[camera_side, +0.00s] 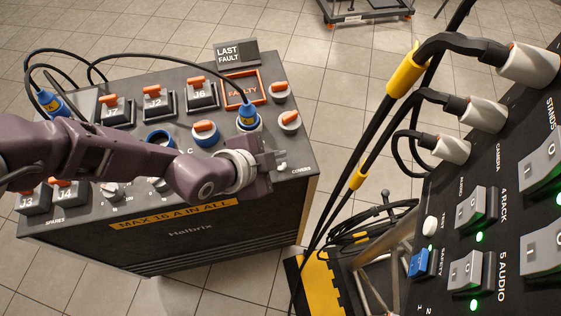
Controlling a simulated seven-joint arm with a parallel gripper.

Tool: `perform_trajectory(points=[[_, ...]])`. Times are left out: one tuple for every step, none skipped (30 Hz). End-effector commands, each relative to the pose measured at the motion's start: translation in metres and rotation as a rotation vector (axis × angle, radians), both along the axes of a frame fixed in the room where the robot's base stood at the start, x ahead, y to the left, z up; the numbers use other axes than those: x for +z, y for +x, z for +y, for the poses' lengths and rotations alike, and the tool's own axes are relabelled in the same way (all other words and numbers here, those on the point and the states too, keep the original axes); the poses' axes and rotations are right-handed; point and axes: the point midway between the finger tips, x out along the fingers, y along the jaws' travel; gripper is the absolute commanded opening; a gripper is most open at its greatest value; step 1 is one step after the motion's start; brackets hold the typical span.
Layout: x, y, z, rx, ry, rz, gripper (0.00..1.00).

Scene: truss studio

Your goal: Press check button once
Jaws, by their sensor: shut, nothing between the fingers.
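My gripper (278,158) is shut and empty, over the front right corner of the black Halbrix box (190,228). It points right and hides part of the top panel. No label reading "check" is legible. A small pale knob or button (281,167) shows right beside the fingers, near a small label at the box's right edge; I cannot tell if the fingers touch it. On the right-hand panel (415,290) a round white button (430,226) stands above a blue switch (419,262), well away from my gripper.
A blue plug (247,116) with a black cable stands just behind my gripper. Orange-handled switches (202,94) and a framed "FAULTY" plate (243,90) fill the box's back. Thick black cables (345,175) hang between box and right panel.

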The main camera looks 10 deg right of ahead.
Motion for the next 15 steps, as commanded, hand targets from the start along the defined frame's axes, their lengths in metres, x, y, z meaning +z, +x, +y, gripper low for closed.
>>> perform_trajectory(points=[[-0.0003, 0.0001, 0.0000, 0.000, 0.000, 0.000, 0.00], [-0.0007, 0.0000, -0.0001, 0.000, 0.000, 0.000, 0.00], [-0.0017, -0.0002, 0.0000, 0.000, 0.000, 0.000, 0.00], [-0.0028, -0.0002, 0.0001, 0.000, 0.000, 0.000, 0.00], [-0.0039, -0.0002, 0.0001, 0.001, 0.001, 0.000, 0.00], [-0.0056, -0.0002, 0.0000, 0.001, 0.001, 0.000, 0.00], [-0.0067, -0.0002, 0.0000, 0.000, 0.000, 0.000, 0.00], [-0.0076, -0.0002, -0.0001, 0.000, 0.000, 0.000, 0.00], [-0.0083, -0.0001, -0.0002, 0.001, 0.000, -0.001, 0.00], [-0.0085, 0.0000, -0.0004, 0.001, 0.000, -0.001, 0.00], [-0.0085, 0.0000, -0.0004, 0.000, -0.001, -0.001, 0.00], [-0.0083, 0.0000, -0.0003, 0.000, -0.001, -0.001, 0.00], [-0.0084, 0.0000, -0.0003, 0.001, 0.000, -0.001, 0.00], [-0.0084, 0.0000, -0.0003, 0.001, 0.000, -0.001, 0.00], [-0.0084, 0.0000, -0.0003, 0.001, 0.000, -0.001, 0.00]])
